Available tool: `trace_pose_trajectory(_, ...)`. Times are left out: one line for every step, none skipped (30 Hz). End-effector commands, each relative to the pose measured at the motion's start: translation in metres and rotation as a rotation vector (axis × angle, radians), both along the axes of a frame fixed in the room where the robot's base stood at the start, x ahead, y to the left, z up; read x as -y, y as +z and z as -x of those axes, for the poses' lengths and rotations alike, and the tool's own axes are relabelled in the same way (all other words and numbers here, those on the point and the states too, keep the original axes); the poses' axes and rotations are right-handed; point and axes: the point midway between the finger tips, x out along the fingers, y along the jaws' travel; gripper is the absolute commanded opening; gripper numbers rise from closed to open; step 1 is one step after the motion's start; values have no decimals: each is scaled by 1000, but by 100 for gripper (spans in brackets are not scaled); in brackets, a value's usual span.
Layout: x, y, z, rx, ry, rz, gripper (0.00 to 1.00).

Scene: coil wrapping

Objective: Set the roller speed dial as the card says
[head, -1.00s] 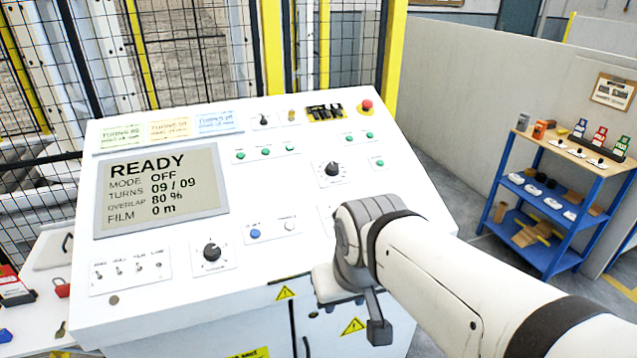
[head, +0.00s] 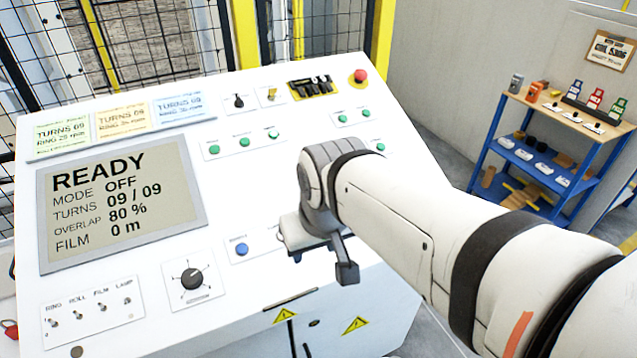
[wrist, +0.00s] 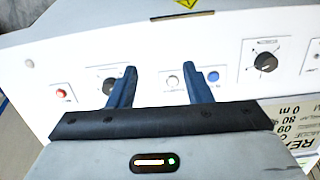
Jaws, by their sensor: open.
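The control panel (head: 235,200) has a black dial (head: 192,277) below its screen, which also shows at the right of the wrist view (wrist: 266,60). A second black dial (wrist: 108,87) lies behind the left finger in the wrist view; my arm hides it in the head view. Their labels are too small to read, so I cannot tell which is the roller speed dial. Three cards, green (head: 62,132), yellow (head: 122,119) and blue (head: 180,107), stand along the panel's top; their small print is blurred. My gripper (wrist: 159,80) is open and empty, its fingers over the panel's lower front.
The screen (head: 122,204) reads READY, MODE OFF, TURNS 09 / 09, OVERLAP 80 %, FILM 0 m. A red stop button (head: 359,76) is at the top right. A blue shelf (head: 480,150) stands beyond.

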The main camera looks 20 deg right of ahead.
Motion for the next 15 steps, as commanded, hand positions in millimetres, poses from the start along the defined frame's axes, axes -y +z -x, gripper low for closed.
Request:
trace_pose_trajectory(4,-5,-6,3,-23,-8,49)
trace_pose_trajectory(8,-7,-10,6,-41,-16,52)
trace_pose_trajectory(15,-10,-19,11,-62,-28,55)
trace_pose_trajectory(21,-12,-25,16,-87,-40,55)
trace_pose_trajectory(29,-14,-33,22,-116,-51,55)
trace_pose_trajectory(39,-17,-43,32,-156,-68,55)
trace_pose_trajectory(48,-18,-50,41,-186,-81,55)
trace_pose_trajectory(57,-19,-57,49,-214,-92,55)
trace_pose_trajectory(69,-20,-66,61,-250,-107,55)
trace_pose_trajectory(77,-21,-71,69,-276,-117,55)
trace_pose_trajectory(86,-21,-77,78,-300,-127,55)
trace_pose_trajectory(96,-21,-82,90,-327,-137,55)
trace_pose_trajectory(103,-22,-86,96,-344,-144,55)
trace_pose_trajectory(109,-21,-89,103,-359,-150,55)
trace_pose_trajectory(116,-21,-92,110,-376,-157,55)
